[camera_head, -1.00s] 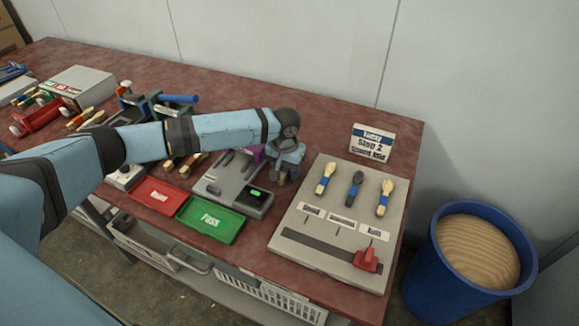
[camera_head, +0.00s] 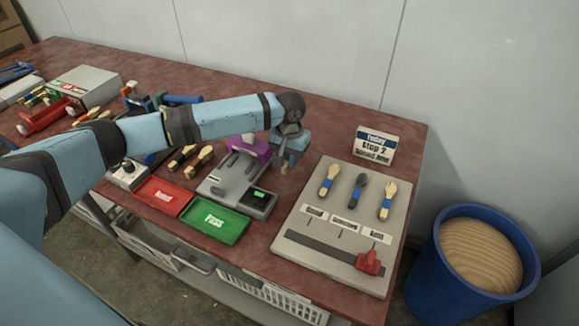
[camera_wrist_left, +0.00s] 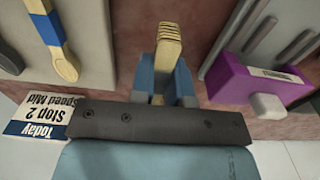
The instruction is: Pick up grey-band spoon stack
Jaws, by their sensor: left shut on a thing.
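My left gripper (camera_head: 288,163) is shut on a stack of wooden spoons (camera_wrist_left: 168,45), between the grey fixture and the sample board. In the left wrist view the layered pale wooden end sticks out past the two fingers (camera_wrist_left: 165,85). In the head view only a small bit of the stack (camera_head: 285,168) shows below the gripper. I cannot tell whether it touches the table. My right gripper is not in view.
The grey fixture with a purple block (camera_head: 250,148) stands left of the gripper, behind the red tray (camera_head: 165,196) and green tray (camera_head: 214,221). The board (camera_head: 335,255) with three sample spoons and a red slider is at right. Other spoons (camera_head: 180,158) lie left.

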